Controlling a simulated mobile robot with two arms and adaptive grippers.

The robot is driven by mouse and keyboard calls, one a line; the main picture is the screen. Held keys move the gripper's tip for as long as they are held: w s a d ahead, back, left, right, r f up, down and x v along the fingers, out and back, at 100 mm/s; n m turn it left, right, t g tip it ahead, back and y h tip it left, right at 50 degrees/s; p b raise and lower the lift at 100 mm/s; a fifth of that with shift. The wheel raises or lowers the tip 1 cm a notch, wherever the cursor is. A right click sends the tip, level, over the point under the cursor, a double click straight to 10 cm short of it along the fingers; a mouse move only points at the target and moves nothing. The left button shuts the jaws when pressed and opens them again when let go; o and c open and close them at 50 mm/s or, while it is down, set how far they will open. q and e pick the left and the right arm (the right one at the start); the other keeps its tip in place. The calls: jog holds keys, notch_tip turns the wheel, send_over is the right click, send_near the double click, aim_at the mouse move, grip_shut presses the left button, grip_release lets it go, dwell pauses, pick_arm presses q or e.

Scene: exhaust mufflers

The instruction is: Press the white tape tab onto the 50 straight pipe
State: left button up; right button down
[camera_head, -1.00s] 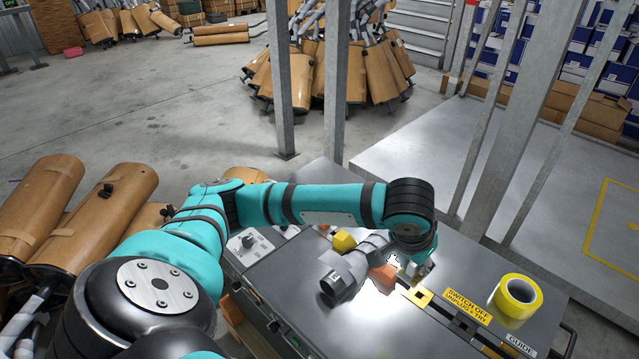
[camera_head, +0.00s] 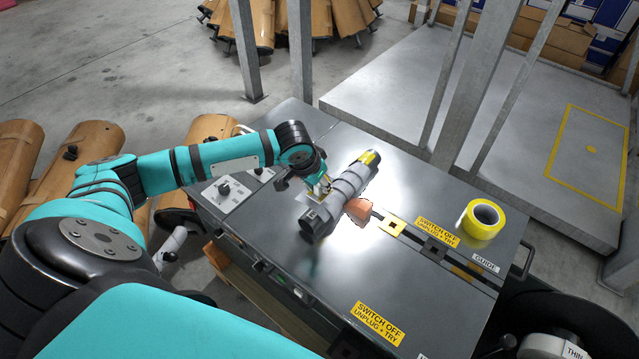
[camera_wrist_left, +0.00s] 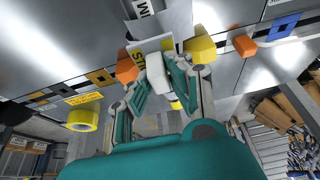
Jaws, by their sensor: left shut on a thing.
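The straight pipe (camera_head: 347,186), grey and with a dark near end, lies diagonally on the metal bench top. In the left wrist view a pale grey surface (camera_wrist_left: 176,20) that looks like part of it shows at the top. My left gripper (camera_head: 320,185) is at the pipe's left side, low over the bench. In the left wrist view the gripper (camera_wrist_left: 160,75) is shut on a small whitish piece, seemingly the white tape tab (camera_wrist_left: 155,62). Whether the tab touches the pipe cannot be told. My right gripper is not in view.
An orange block (camera_head: 358,209) and a yellow block (camera_head: 371,157) are by the pipe. A yellow tape roll (camera_head: 481,219) lies at the bench's right. Metal posts (camera_head: 470,95) stand behind the bench.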

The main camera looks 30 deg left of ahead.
aim_at(320, 196)
pick_arm(q)
jog(key=shift+f+b, duration=1.55)
jog(key=shift+f, duration=0.85)
jog(key=shift+f, duration=0.25)
jog(key=shift+f, duration=0.3)
jog(key=shift+r+p, duration=0.55)
jog(key=shift+p, duration=0.45)
